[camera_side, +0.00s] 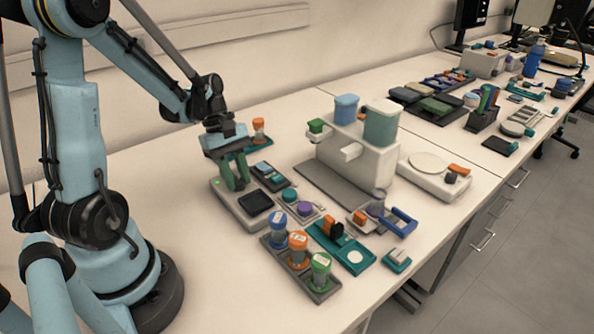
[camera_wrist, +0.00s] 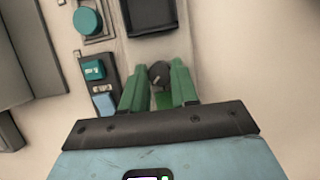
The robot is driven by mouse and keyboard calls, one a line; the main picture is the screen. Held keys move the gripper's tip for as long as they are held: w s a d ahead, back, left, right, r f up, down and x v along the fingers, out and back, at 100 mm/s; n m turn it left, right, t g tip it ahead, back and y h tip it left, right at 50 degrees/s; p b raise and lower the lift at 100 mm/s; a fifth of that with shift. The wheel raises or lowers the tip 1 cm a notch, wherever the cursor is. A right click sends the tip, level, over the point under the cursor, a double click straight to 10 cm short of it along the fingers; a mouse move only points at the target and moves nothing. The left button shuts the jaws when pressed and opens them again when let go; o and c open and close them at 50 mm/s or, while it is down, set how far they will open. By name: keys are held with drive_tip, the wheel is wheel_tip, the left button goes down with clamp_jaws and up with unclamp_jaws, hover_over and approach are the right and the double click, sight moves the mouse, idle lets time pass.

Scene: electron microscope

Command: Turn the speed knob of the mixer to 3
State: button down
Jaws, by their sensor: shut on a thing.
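The mixer (camera_side: 228,203) is a low pale box with a dark square plate (camera_side: 256,203) on top, standing on the bench near my arm. In the wrist view its pale top (camera_wrist: 138,48) shows, with the dark plate at the upper edge. The speed knob (camera_wrist: 159,72) is small, round and dark, with a light mark on it. My gripper (camera_side: 236,187) points down at the knob end of the mixer. Its green fingers stand on both sides of the knob and are shut on it. Scale marks around the knob cannot be read, and the fingers hide the knob in the side view.
A dark tray with teal and blue pieces (camera_side: 270,175) lies close beside the mixer; its teal block (camera_wrist: 93,69) is near the left finger. Round-capped jars (camera_side: 298,200) and a vial rack (camera_side: 300,262) stand nearby. A large white machine (camera_side: 350,165) is behind.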

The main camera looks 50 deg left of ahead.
drive_tip(key=m, duration=0.2)
drive_tip(key=m+g, duration=0.1)
drive_tip(key=m, duration=0.1)
drive_tip(key=shift+w+g, duration=0.15)
drive_tip(key=shift+g, duration=0.15)
drive_tip(key=shift+w+m+g+y, duration=0.1)
drive_tip(key=shift+m+g+y, duration=0.25)
drive_tip(key=shift+m, duration=0.8)
drive_tip(key=shift+m+g+y, duration=0.25)
drive_tip(key=shift+m+g, duration=0.1)
drive_tip(key=shift+m, duration=0.8)
drive_tip(key=c, duration=0.9)
unclamp_jaws()
drive_tip(key=shift+o, duration=0.2)
